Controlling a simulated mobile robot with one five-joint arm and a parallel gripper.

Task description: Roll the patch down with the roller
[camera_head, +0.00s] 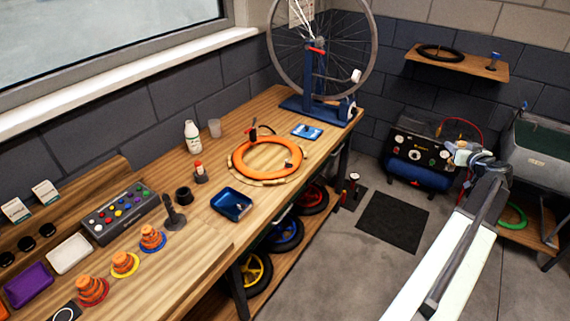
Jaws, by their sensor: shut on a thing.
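An orange inner tube (237,162) lies as a ring on a round wooden board (244,181) on the bench. A small dark piece (288,165) sits on its right side; I cannot tell whether it is the patch. A dark upright tool (252,134) stands at the ring's far left side. My gripper (456,155) is at the end of my arm on the right, well away from the tube and over the floor side. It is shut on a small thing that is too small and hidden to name. I cannot pick out the roller for certain.
The bench (205,255) holds a blue tray (232,204), a white bottle (193,137), a black post on a base (175,213), a button box (118,212) and stacked orange cones (92,289). A wheel stand (315,104) is at the back.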

